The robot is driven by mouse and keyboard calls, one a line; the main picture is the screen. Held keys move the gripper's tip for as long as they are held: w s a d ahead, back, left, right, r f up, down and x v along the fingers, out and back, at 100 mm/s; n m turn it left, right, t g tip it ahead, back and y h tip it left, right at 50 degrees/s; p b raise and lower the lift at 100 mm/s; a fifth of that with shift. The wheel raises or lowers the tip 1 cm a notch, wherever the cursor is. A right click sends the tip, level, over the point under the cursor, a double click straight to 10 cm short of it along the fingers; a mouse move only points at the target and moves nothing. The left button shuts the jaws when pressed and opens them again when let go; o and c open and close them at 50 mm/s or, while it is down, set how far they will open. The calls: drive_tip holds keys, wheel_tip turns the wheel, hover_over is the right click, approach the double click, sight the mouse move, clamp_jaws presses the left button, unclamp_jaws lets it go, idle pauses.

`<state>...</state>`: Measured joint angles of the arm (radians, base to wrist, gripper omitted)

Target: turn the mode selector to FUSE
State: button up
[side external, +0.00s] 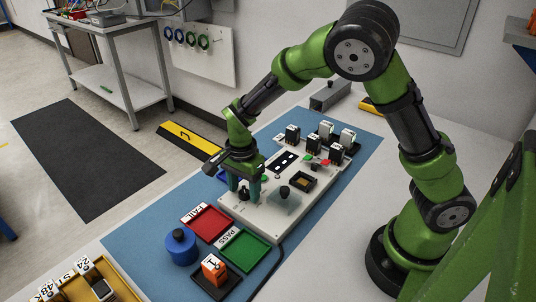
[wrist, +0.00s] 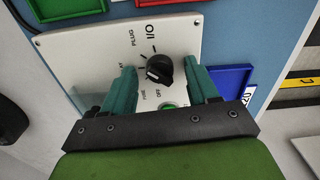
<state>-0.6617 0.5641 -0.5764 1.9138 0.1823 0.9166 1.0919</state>
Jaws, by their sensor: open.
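The mode selector is a black round knob (wrist: 158,68) on a white panel (wrist: 100,42), with printed labels around it. I/O and PLUG read above it, FUSE and OFF below it, and another label at left is partly hidden. A white mark shows on the knob's lower left; which label it points to is hard to tell. My gripper (wrist: 161,72) is open, with one teal finger on each side of the knob and visible gaps between. In the side view my gripper (side external: 245,191) points down over the near-left end of the white console (side external: 265,218).
A green button (wrist: 168,105) sits below the knob. Red FAIL (side external: 207,222) and green PASS (side external: 245,250) trays lie beside the console. A blue cylinder (side external: 181,247) and an orange block (side external: 214,268) stand nearby. Another black knob (side external: 284,191) and several modules are farther along the console.

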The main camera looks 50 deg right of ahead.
drive_tip(key=shift+c, duration=0.4)
drive_tip(key=c, duration=1)
drive_tip(key=shift+o, duration=0.2)
drive_tip(key=shift+n, duration=0.3)
drive_tip(key=n, duration=0.3)
drive_tip(key=shift+r, duration=0.1)
drive_tip(key=n, duration=0.8)
drive_tip(key=shift+n, duration=2.2)
